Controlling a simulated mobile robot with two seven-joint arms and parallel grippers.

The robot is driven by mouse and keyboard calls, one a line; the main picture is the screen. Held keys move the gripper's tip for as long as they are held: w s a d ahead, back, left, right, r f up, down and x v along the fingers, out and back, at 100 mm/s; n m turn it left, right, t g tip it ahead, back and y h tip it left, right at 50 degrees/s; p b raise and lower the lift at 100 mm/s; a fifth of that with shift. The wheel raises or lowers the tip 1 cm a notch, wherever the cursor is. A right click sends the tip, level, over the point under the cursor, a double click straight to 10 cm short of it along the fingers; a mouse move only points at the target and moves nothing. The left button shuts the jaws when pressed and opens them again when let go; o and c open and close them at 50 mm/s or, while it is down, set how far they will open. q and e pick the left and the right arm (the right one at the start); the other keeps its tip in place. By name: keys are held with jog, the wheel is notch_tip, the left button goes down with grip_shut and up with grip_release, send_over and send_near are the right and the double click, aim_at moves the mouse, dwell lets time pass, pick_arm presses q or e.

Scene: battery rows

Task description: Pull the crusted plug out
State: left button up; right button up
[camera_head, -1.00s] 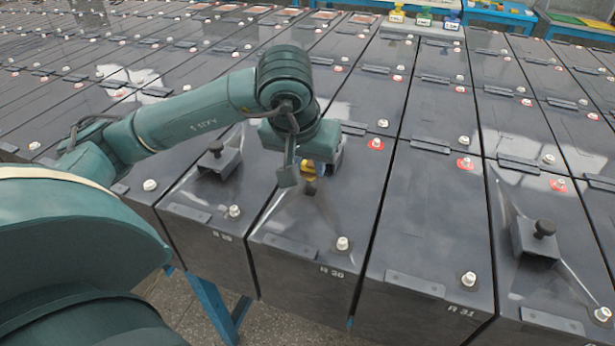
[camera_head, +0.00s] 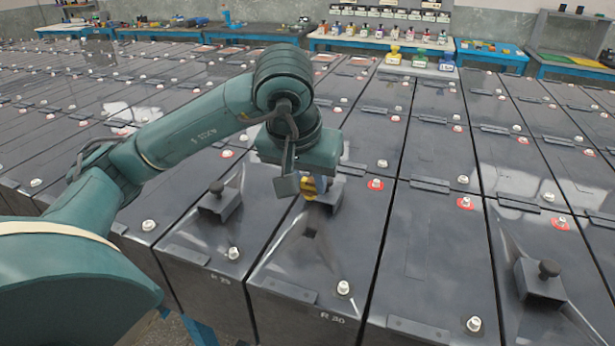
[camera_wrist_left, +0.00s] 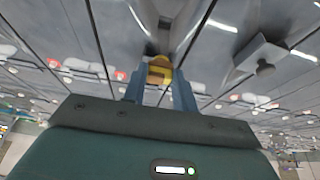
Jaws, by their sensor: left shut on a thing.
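My left gripper (camera_head: 306,186) is shut on a plug with a yellow part (camera_head: 308,187), above the battery cell marked R 30 (camera_head: 310,265). In the left wrist view the yellow plug (camera_wrist_left: 160,70) sits between the two blue fingers (camera_wrist_left: 159,90). My right gripper is not in view.
Neighbouring cells carry black knobs on dark brackets, one to the left (camera_head: 217,195) and one to the right (camera_head: 543,277). Metal terminals, some with red rings, dot the tightly packed rows. Benches with bottles (camera_head: 385,40) stand at the back.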

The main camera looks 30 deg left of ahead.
aim_at(308, 193)
pick_arm(q)
jog(key=shift+r+p, duration=0.3)
jog(key=shift+r, duration=0.35)
dwell(0.4)
jog(key=shift+r, duration=0.15)
jog(key=shift+r+p, duration=1.7)
jog(key=shift+r, duration=0.6)
